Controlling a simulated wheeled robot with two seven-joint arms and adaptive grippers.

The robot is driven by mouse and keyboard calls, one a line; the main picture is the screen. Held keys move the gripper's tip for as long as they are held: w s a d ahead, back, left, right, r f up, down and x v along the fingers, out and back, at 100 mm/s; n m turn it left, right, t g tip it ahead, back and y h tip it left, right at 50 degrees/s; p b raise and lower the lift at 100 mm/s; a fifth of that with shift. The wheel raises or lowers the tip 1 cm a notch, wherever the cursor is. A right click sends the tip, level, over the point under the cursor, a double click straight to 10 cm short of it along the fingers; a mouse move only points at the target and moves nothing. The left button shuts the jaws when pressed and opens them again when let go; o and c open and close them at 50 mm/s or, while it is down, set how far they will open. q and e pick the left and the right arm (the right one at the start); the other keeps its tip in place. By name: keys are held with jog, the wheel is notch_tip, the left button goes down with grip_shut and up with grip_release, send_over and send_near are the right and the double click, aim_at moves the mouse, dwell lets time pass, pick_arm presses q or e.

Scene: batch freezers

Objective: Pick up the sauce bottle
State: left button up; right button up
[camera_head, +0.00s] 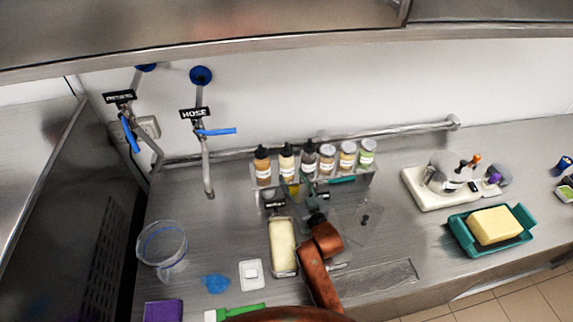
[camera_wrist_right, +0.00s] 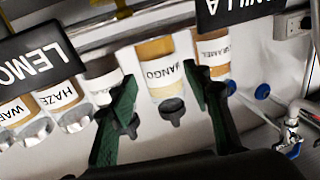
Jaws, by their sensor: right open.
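A row of sauce bottles stands on a small rack behind the worktop. The bottle labelled mango (camera_head: 286,163) has a dark cap and pale label; it also shows upside down in the wrist view (camera_wrist_right: 165,88). A caramel bottle (camera_wrist_right: 212,52) stands beside it, also in the head view (camera_head: 262,168). A third bottle (camera_head: 308,160) is partly behind a finger in the wrist view. My right gripper (camera_head: 303,190) is open in front of the rack. In the wrist view its green fingers (camera_wrist_right: 158,82) frame the mango bottle; contact cannot be told. My left gripper is not in view.
Spice jars (camera_head: 347,158) stand right of the bottles. A cream-filled tub (camera_head: 283,246) lies beside my right arm. A clear jug (camera_head: 162,249) stands left, a butter tray (camera_head: 461,236) right.

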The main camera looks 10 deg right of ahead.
aim_at(290, 173)
jog(key=w, duration=0.2)
jog(key=w+a, duration=0.1)
jog(key=w, duration=0.1)
jog(key=shift+w+f, duration=0.15)
jog(key=shift+f, duration=0.05)
jog(key=shift+w, duration=0.15)
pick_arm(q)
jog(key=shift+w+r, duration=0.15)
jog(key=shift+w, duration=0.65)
pick_arm(e)
jog(key=shift+c, duration=0.4)
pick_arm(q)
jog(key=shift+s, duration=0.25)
pick_arm(e)
jog(key=c, duration=0.7)
jog(key=shift+r, duration=0.1)
